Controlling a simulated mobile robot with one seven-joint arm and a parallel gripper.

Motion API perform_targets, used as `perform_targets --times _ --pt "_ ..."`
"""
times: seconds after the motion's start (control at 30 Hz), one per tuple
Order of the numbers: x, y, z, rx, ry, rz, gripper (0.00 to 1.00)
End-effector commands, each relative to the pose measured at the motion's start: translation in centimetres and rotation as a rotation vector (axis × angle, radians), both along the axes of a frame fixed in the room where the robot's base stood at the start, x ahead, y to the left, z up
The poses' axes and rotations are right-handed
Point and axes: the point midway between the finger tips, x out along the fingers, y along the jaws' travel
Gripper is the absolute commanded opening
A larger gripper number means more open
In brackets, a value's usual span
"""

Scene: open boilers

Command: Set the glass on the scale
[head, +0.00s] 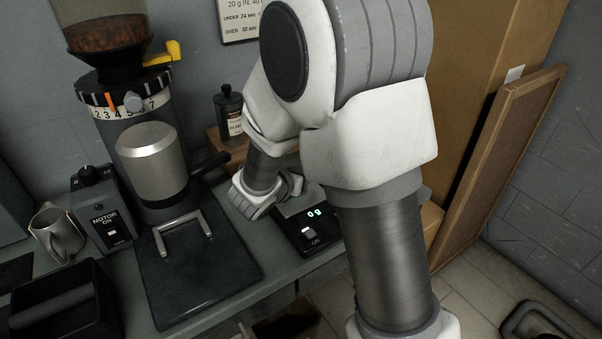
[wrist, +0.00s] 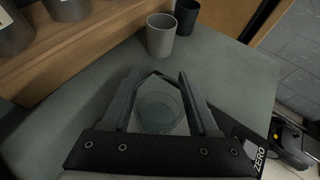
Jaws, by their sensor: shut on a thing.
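The black scale (head: 312,232) sits on the counter in the head view, partly behind my arm. Its display reads 0 g. In the wrist view, its corner marked ZERO (wrist: 258,160) shows at the lower right, beside my gripper. My gripper (wrist: 164,82) is shut on a clear glass (wrist: 160,108), which stands between the two fingers. I cannot tell whether the glass touches the surface below. In the head view my arm hides the fingers and the glass.
A grey cup (wrist: 160,36) and a darker cup (wrist: 187,14) stand beyond the fingertips. A wooden shelf (wrist: 75,50) runs along the left. The grinder (head: 150,160) stands left of the scale. Clear counter (wrist: 235,75) lies right of the cups.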

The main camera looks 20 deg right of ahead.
Motion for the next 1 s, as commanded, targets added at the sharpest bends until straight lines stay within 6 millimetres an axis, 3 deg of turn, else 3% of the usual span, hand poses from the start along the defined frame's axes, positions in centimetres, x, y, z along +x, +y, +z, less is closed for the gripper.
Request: perform_targets --times 0.27,0.3,0.47,0.87,1.0 --pt "0.0 0.0 -0.3 -0.001 -0.001 0.0 0.02" --pt "0.0 0.0 -0.3 -0.001 -0.001 0.0 0.62" --pt "0.0 0.0 -0.1 -0.001 -0.001 0.0 0.91" --pt "0.0 0.0 0.4 -0.001 -0.001 0.0 0.91" --pt "-1.6 1.5 1.5 0.001 -0.002 0.005 0.91"
